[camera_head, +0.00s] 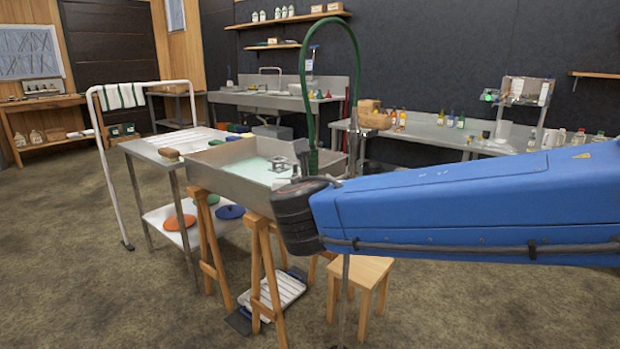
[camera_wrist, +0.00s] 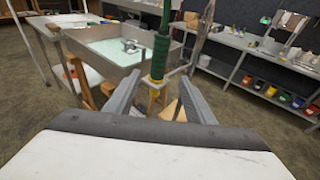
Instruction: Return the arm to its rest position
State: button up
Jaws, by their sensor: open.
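My blue arm (camera_head: 470,200) stretches in from the right in the head view, with its dark joint end beside the steel sink. My gripper (camera_wrist: 162,80) shows in the wrist view with its two grey fingers spread apart and nothing clearly held. A green hose (camera_head: 306,72) arches over the sink in the head view. In the wrist view the green hose (camera_wrist: 161,48) hangs upright between or just beyond the fingers, with a yellowish lower end. I cannot tell whether a finger touches it. In the head view the fingers are mostly hidden behind my arm.
The steel sink (camera_head: 225,178) holds pale green liquid and stands on wooden trestles. A wooden stool (camera_head: 362,272) stands below my arm. A steel table (camera_head: 150,150) is on the left. A long counter (camera_head: 425,133) with bottles runs along the back wall. The left foreground floor is clear.

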jog(key=s+d+f+m+g+h, duration=0.1)
jog(key=s+d+f+m+g, duration=0.2)
jog(key=d+m, duration=0.4)
jog(key=s+d+f+m+g+h, duration=0.2)
jog(key=s+d+f+m, duration=0.15)
jog(key=d, duration=0.65)
jog(key=s+d+f+m+g+h, duration=0.1)
jog(key=s+d+f+m+g, duration=0.15)
jog(key=d+f+m, duration=0.4)
jog(key=s+d+f+m+g+y, duration=0.1)
jog(key=s+f+m, duration=0.3)
jog(key=s+m, duration=0.4)
jog(key=s+d+f+m+g+y, duration=0.2)
jog(key=s+d+f+m+y, duration=0.1)
jog(key=s+m, duration=0.6)
jog(key=shift+s+d+f+m+y, duration=0.2)
jog(key=shift+d+f+m+y, duration=0.15)
jog(key=shift+f+m, duration=0.5)
